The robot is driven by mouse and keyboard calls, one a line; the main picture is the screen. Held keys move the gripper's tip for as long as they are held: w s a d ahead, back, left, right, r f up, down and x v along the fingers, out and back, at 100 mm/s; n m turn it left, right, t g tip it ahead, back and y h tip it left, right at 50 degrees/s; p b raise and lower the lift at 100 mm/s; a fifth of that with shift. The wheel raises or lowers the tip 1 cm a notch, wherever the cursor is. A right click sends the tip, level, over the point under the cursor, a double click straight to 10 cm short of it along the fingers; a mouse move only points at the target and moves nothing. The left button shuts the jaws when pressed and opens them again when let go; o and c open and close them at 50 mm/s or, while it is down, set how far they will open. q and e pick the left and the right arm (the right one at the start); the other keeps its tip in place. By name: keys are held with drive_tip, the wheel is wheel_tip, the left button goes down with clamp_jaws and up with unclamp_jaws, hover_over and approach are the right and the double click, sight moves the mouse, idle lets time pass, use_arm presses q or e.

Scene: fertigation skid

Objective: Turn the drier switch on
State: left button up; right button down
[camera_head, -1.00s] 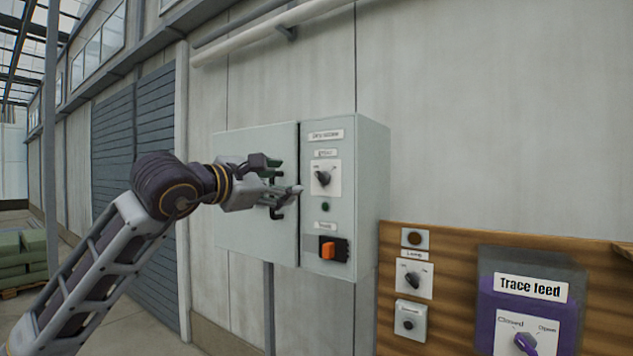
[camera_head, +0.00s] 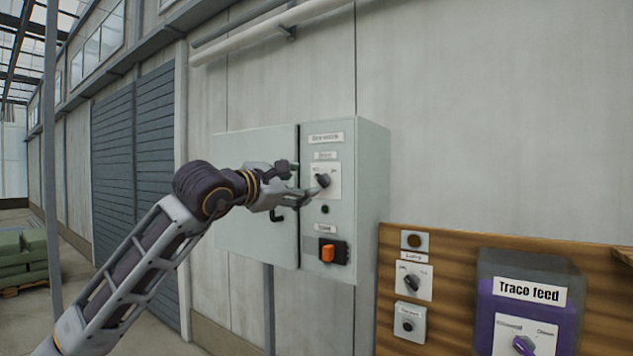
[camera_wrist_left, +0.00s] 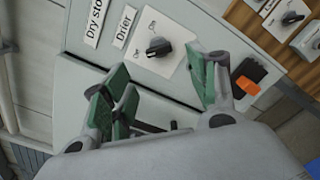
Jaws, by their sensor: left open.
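The drier switch (camera_head: 322,180) is a black rotary knob on a white plate on the grey cabinet's (camera_head: 372,200) right-hand panel. In the left wrist view the knob (camera_wrist_left: 158,47) sits below a "Drier" label (camera_wrist_left: 124,27), beyond and between the fingers. My left gripper (camera_head: 305,182) is at the panel, its fingertips close to the knob. In the left wrist view its green-padded fingers (camera_wrist_left: 160,90) are apart with nothing between them. I cannot tell whether a fingertip touches the knob. My right gripper is not in view.
An orange rocker switch (camera_head: 328,252) and a small dark button (camera_head: 325,209) sit below the knob. A black door handle (camera_head: 277,214) is on the cabinet's left door. To the right, a wooden board (camera_head: 455,260) carries other knobs and a purple "Trace feed" box (camera_head: 485,320).

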sight(322, 181)
use_arm(q)
drive_tip(key=shift+p+x, duration=0.85)
drive_tip(key=shift+x, duration=3.2)
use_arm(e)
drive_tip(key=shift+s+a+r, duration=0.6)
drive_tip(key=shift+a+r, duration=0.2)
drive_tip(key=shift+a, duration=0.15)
use_arm(q)
drive_tip(key=c, duration=1)
